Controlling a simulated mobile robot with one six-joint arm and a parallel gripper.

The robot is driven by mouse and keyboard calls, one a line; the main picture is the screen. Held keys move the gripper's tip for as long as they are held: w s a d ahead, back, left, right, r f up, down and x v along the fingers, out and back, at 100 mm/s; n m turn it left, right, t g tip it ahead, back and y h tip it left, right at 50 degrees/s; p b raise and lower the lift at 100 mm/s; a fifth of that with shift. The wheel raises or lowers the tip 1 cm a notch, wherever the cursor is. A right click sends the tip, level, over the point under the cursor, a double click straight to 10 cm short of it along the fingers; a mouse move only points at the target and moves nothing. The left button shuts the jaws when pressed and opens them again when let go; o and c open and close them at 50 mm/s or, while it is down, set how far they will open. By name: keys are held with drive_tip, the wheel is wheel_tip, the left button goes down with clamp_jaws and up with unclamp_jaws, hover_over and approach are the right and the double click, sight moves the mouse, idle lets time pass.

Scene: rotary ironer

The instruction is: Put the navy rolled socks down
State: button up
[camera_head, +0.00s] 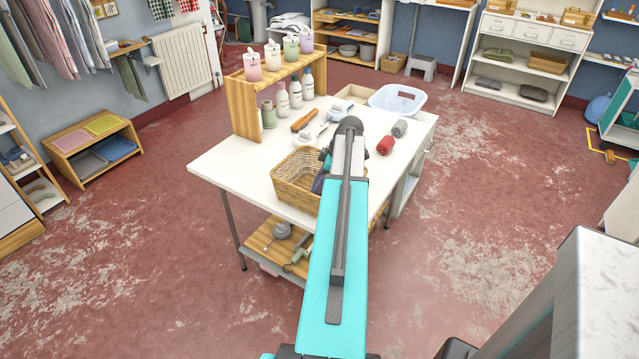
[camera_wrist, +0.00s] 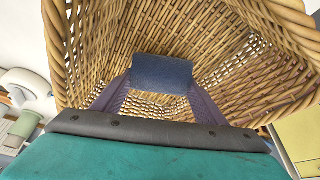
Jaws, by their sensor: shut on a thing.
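The navy rolled socks (camera_wrist: 162,72) show in the wrist view as a dark blue roll between the two purple fingers of my gripper (camera_wrist: 160,86). My gripper is shut on the roll. The roll is in front of the woven inner walls of a wicker basket (camera_wrist: 95,30); I cannot tell whether it touches the bottom. In the head view the basket (camera_head: 291,190) stands on the white table, and my gripper (camera_head: 321,178) is at its right side, partly hidden by my arm. The socks cannot be made out there.
The white table (camera_head: 228,166) also bears a red roll (camera_head: 385,146) and a grey roll (camera_head: 399,128) to the right of my arm. A wooden rack (camera_head: 243,108) with bottles stands at its back left. A pale blue laundry basket (camera_head: 396,101) is behind. Floor around is open.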

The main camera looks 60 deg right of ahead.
drive_tip(key=shift+f, duration=0.2)
drive_tip(key=o, duration=1)
drive_tip(key=shift+o, duration=0.2)
drive_tip(key=shift+r, duration=0.25)
drive_tip(key=b+v, duration=0.2)
drive_tip(key=v, duration=0.9)
drive_tip(key=shift+s+r, duration=0.2)
drive_tip(key=shift+r, duration=0.2)
drive_tip(key=shift+s, duration=0.1)
